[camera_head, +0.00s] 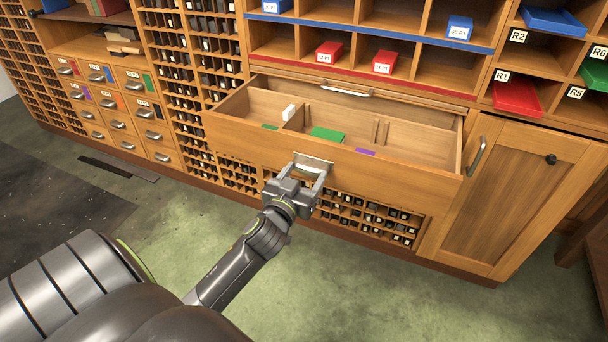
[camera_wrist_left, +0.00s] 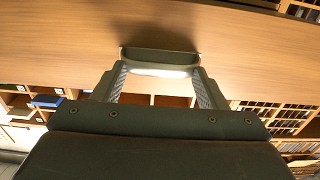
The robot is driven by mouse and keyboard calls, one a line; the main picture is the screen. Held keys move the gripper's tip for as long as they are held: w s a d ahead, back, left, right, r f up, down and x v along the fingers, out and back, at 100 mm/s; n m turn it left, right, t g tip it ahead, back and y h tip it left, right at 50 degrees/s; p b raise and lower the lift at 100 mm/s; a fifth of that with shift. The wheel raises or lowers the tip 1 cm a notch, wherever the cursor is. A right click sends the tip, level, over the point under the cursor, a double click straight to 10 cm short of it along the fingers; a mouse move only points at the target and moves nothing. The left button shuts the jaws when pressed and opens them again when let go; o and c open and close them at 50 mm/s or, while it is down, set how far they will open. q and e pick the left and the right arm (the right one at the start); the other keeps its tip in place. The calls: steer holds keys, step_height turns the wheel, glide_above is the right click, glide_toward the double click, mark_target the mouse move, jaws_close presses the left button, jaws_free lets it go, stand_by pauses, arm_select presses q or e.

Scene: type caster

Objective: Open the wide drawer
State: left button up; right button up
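The wide drawer (camera_head: 398,176) stands pulled out from the cabinet, its inside visible from above in the head view. My left gripper (camera_head: 311,166) is at the metal pull (camera_head: 315,158) on the middle of its front. In the left wrist view the two fingers (camera_wrist_left: 160,76) are spread apart, with their tips at the two ends of the pull (camera_wrist_left: 160,56). I cannot tell how firmly they touch it. The drawer holds a green piece (camera_head: 327,134), a white block (camera_head: 289,112) and a purple piece (camera_head: 365,152). My right gripper is in neither view.
A bar handle (camera_head: 345,91) sits on the rail above the drawer. A closed cupboard door (camera_head: 516,200) is to the right. Small labelled drawers (camera_head: 117,124) are to the left, and cubbies with red trays (camera_head: 328,52) are above. The green floor (camera_head: 370,290) in front is clear.

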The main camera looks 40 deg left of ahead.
arm_select(q)
steer(key=shift+o, duration=1.1)
steer(key=shift+s, duration=0.1)
steer(key=shift+s+d, duration=0.1)
steer(key=shift+s, duration=0.3)
steer(key=v, duration=1.6)
steer(key=shift+s, duration=0.25)
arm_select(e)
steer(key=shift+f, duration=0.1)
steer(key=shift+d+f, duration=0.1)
